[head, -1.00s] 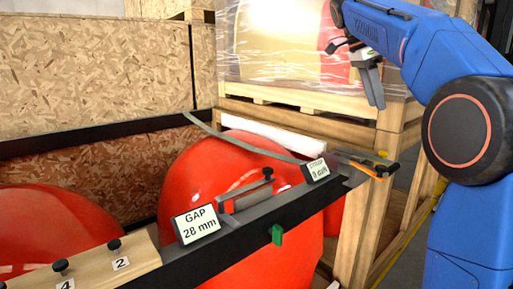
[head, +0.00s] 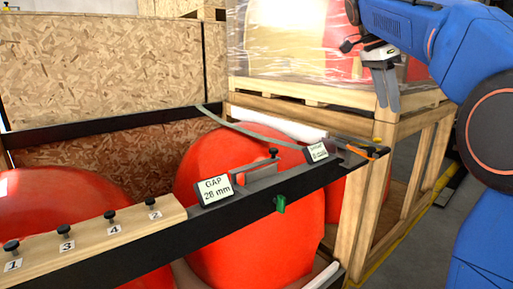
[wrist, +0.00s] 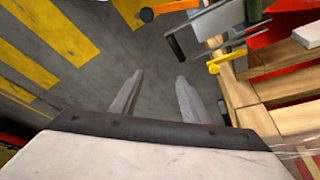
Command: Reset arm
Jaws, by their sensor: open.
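My gripper (head: 387,103) is up in the air at the upper right of the head view, in front of the wrapped crate. Its two grey fingers point down and stand apart with nothing between them. In the wrist view my gripper (wrist: 158,85) also shows two separate, empty fingers, with grey floor and yellow stripes behind them. My blue arm fills the right side of the head view. The gripper is apart from the black rail (head: 237,222) and the orange-handled tool (head: 372,151) at its far end.
Red nosecones (head: 265,245) sit behind the rail. A wooden block (head: 80,240) with numbered black pegs lies at the near left. A gap sign (head: 213,190) and a green clip (head: 280,203) are on the rail. A timber crate frame (head: 352,212) stands right. Striped floor (wrist: 75,60) looks clear.

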